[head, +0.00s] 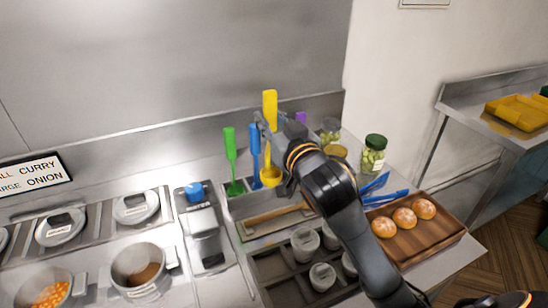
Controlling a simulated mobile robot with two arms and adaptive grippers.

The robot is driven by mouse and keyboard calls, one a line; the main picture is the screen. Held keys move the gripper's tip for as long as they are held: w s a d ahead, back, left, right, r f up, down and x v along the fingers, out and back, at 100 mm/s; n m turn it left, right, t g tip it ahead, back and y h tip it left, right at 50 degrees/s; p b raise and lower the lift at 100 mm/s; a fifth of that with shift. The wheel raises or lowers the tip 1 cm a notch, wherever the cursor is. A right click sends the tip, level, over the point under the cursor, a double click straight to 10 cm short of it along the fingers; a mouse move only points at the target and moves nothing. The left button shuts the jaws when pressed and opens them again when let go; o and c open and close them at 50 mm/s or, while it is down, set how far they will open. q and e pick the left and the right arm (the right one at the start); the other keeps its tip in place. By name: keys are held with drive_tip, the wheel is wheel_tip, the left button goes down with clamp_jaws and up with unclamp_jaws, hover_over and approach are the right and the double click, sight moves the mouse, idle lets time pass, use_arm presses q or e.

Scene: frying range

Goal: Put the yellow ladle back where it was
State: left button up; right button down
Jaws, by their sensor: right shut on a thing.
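The yellow ladle (270,102) is upright, its handle at the top and its cup (270,176) below. My right gripper (264,127), whose arm comes in from the lower right, is shut on the ladle's handle. The ladle hangs at the metal utensil holder (236,208), just right of a blue utensil (254,145) and a green utensil (231,148). I cannot tell whether its cup touches the holder. My gripper and wrist hide part of the holder's right side. My left gripper is not in view.
A purple handle (301,117) shows behind my wrist. Pickle jars (374,153), blue tongs (386,198) and a wooden tray (436,241) with buns are to the right. A wooden-handled tool (275,215) and shakers (305,243) are in front. Lidded pots (136,208) are left.

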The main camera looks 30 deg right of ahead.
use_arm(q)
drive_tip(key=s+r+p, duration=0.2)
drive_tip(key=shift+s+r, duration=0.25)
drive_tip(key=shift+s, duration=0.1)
use_arm(e)
drive_tip(key=w+d+f, duration=0.7)
drive_tip(key=w+f, duration=0.3)
drive_tip(key=f, duration=0.2)
drive_tip(key=shift+f, duration=0.2)
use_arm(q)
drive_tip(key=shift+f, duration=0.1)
use_arm(e)
drive_tip(key=shift+f, duration=0.1)
drive_tip(key=c, duration=1.1)
unclamp_jaws()
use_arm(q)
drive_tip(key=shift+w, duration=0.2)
